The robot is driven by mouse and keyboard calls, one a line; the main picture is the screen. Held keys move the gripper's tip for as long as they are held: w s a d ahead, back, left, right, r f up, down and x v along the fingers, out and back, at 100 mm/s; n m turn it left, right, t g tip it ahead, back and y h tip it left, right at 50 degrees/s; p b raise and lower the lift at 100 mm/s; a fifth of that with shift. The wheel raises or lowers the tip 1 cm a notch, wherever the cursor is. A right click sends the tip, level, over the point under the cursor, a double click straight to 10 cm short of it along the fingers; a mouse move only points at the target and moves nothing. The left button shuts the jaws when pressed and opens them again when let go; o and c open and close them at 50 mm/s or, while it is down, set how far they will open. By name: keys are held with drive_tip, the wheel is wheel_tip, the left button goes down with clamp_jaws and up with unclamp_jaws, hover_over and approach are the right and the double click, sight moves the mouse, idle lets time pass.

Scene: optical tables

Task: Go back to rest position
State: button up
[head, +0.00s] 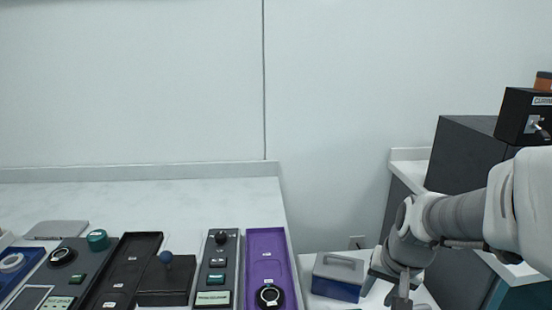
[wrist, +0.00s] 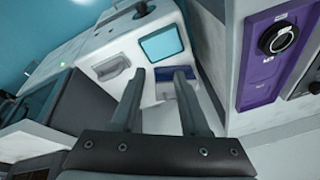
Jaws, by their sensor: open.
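My arm reaches in from the right side of the head view, bent downward. My gripper (head: 400,292) shows only in part at the bottom edge there, just right of a blue box with a grey lid (head: 338,278). In the wrist view my gripper (wrist: 160,80) is open, with its two dark fingers apart and nothing between them. Beyond the fingers is a white surface with a light-blue panel (wrist: 162,43) and a grey handle-like part (wrist: 113,66).
A white table (head: 130,205) at left bears several instrument modules, including a purple panel (head: 266,244) and a black joystick box (head: 166,280). The purple panel also shows in the wrist view (wrist: 262,70). A dark cabinet (head: 462,165) stands at right, behind my arm.

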drive_tip(key=s+a+r+n+t+b, duration=0.1)
drive_tip(key=s+a+r+n, duration=0.1)
drive_tip(key=s, duration=0.4)
drive_tip(key=s+a+r+n+t+b, duration=0.1)
drive_tip(key=s+a+r+n, duration=0.1)
drive_tip(key=s+a+r, duration=0.2)
drive_tip(key=shift+s+a+r+n, duration=0.3)
drive_tip(key=shift+s+n, duration=0.1)
drive_tip(key=shift+s, duration=0.7)
